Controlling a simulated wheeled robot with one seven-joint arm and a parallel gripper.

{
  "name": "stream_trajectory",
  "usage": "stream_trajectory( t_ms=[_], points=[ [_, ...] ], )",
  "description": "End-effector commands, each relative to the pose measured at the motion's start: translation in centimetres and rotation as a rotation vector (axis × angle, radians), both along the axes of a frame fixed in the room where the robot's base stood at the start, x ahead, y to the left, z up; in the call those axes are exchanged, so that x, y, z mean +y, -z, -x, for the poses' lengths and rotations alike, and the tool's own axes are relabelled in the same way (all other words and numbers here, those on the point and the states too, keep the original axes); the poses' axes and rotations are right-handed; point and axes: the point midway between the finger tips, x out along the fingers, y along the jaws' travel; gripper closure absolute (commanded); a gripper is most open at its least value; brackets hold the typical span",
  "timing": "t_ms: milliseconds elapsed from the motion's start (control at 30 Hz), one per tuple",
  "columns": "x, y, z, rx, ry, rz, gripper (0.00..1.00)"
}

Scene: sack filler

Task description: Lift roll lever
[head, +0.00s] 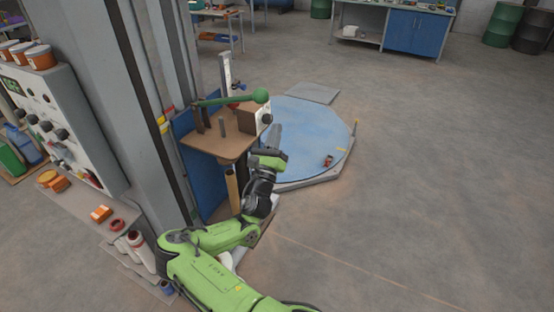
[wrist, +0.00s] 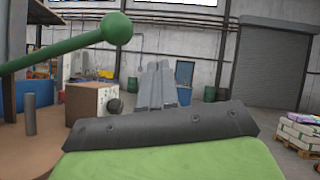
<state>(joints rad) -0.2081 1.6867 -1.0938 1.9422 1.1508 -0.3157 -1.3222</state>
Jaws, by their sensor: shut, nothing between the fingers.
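The roll lever is a green bar with a round green ball knob (head: 261,96). It lies about level above a brown platform (head: 217,145) beside the grey column in the head view. In the wrist view the lever's bar (wrist: 60,50) comes in from the left edge and its ball end is at upper middle. My gripper (head: 275,133) is shut and empty, just right of the platform and below the ball knob. Its grey fingers (wrist: 157,86) show in the wrist view, to the right of and below the ball, apart from it.
A brown box with a dark round knob (wrist: 95,103) stands on the platform under the lever. A grey post (wrist: 30,114) rises from the platform. The blue round turntable (head: 305,140) lies on the floor behind.

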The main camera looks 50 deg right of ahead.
Motion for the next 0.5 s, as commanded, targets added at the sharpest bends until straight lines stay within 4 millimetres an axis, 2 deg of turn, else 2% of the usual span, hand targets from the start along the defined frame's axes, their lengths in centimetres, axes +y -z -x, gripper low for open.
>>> stream_trajectory(
  t_ms=[33,200,333,500],
  points=[
    [0.9,1.0,0.7,0.006,0.001,-0.001,1.00],
    [3.5,2.6,2.9,0.008,-0.001,-0.001,1.00],
    [4.6,3.2,3.9,0.005,0.000,-0.004,1.00],
    [4.9,3.3,4.2,0.004,-0.001,-0.004,1.00]
  ],
)
